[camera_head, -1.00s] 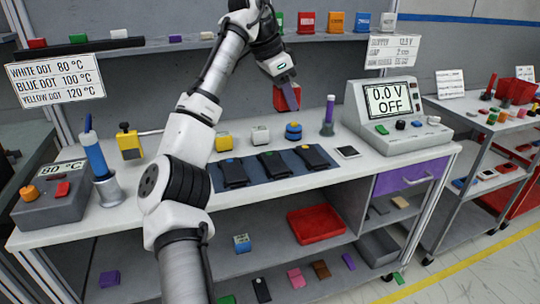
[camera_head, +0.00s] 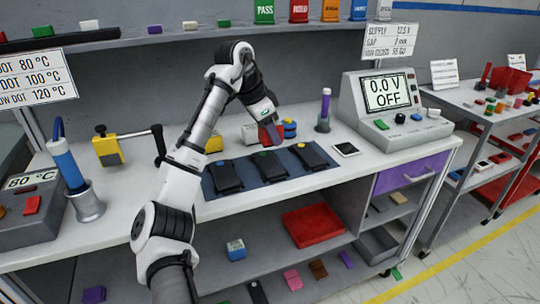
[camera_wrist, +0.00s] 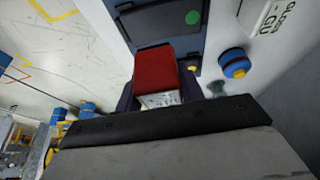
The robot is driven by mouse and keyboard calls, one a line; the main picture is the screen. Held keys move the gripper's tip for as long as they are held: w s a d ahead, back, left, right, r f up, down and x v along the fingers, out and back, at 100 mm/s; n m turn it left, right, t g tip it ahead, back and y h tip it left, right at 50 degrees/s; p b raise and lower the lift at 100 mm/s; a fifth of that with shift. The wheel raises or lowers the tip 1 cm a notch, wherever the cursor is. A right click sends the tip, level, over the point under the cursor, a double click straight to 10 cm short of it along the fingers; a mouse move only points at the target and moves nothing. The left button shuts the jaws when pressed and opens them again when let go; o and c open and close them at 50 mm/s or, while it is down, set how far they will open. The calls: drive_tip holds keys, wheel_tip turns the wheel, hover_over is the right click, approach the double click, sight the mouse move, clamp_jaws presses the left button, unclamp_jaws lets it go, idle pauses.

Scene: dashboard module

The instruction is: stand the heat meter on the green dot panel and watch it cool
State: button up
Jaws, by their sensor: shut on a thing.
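My gripper (camera_wrist: 157,98) is shut on the heat meter (camera_wrist: 157,74), a red block with a pale marked face. In the head view my gripper (camera_head: 269,133) is low over the back of the bench, behind the dark panels, and hides most of the meter. The green dot panel (camera_head: 268,167) is the middle of three dark panels on a blue mat. In the wrist view the green dot panel (camera_wrist: 155,20) lies just beyond the meter. I cannot tell whether the meter touches anything below it.
The blue dot panel (camera_head: 226,178) and yellow dot panel (camera_head: 312,156) flank it. A blue and yellow round object (camera_wrist: 235,64) stands close beside my gripper. A purple-topped cylinder (camera_head: 325,112) and the 0.0 V OFF unit (camera_head: 395,108) stand to the right. A shelf (camera_head: 160,41) runs above.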

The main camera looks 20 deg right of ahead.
sight(275, 164)
drive_tip(key=shift+f, duration=3.35)
drive_tip(key=shift+f, duration=0.15)
drive_tip(key=o, duration=1.1)
drive_tip(key=shift+c, duration=0.2)
drive_tip(key=v, duration=1.2)
drive_tip(key=shift+a, duration=0.1)
